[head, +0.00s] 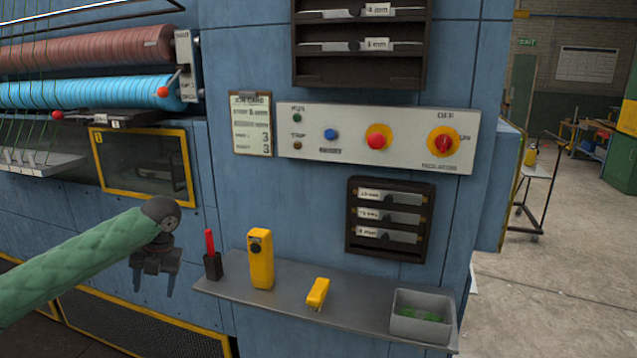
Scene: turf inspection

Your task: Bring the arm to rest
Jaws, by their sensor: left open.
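My left gripper (154,277) hangs at the end of my green-sleeved left arm in the lower left of the head view. Its dark fingers point down and are apart, with nothing between them. It is in front of the blue machine (230,190), left of the grey shelf (325,300), and looks clear of both. My right gripper does not show.
A control panel (345,150) is above. Open floor (540,290) lies at right.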

